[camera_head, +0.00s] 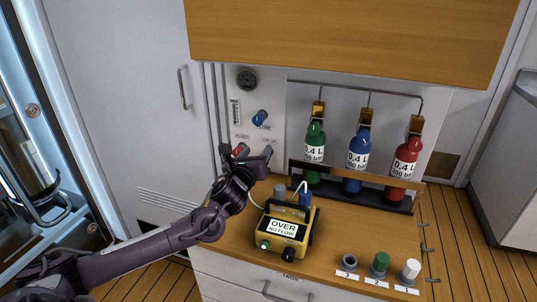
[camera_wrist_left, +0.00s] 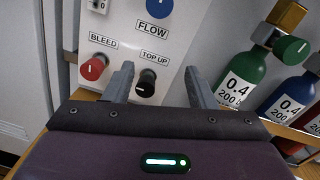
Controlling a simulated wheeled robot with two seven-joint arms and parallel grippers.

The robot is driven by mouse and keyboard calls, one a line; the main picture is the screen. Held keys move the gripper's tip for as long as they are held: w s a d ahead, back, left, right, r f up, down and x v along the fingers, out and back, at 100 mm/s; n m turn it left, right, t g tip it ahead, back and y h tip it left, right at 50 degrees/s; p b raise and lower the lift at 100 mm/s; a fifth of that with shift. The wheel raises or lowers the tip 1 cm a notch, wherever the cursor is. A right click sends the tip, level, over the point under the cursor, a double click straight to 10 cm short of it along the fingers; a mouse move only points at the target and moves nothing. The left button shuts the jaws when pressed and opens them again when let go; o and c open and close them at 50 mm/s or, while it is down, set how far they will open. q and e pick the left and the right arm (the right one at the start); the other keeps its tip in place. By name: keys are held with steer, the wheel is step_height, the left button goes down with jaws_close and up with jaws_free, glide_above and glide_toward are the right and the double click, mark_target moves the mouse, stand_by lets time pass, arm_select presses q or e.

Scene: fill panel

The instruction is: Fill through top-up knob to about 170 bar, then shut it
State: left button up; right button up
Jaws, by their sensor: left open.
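The black top-up knob (camera_wrist_left: 146,83) sits on the white panel under its TOP UP label, with a pale mark on its face. My left gripper (camera_wrist_left: 157,72) is open, its fingers on either side of the knob in the wrist view, the left finger closer. I cannot tell whether either finger touches it. In the head view my left gripper (camera_head: 254,153) is at the panel's lower part and hides the knob. The round dark gauge (camera_head: 247,79) is high on the panel; its needle is too small to read. My right gripper is not in view.
The red bleed knob (camera_wrist_left: 92,67) is left of the top-up knob; the blue flow knob (camera_head: 260,117) is above. Green (camera_head: 315,140), blue (camera_head: 358,150) and red (camera_head: 405,158) bottles stand in a rack at right. A yellow device (camera_head: 284,227) reading OVER NO FLOW sits on the bench.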

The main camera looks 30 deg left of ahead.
arm_select(q)
step_height(320, 180, down, 8)
steer(key=shift+s+r, duration=0.15)
steer(key=x, duration=0.6)
steer(key=shift+w, duration=0.4)
steer(key=shift+w+a, duration=0.2)
steer(key=shift+w, duration=0.15)
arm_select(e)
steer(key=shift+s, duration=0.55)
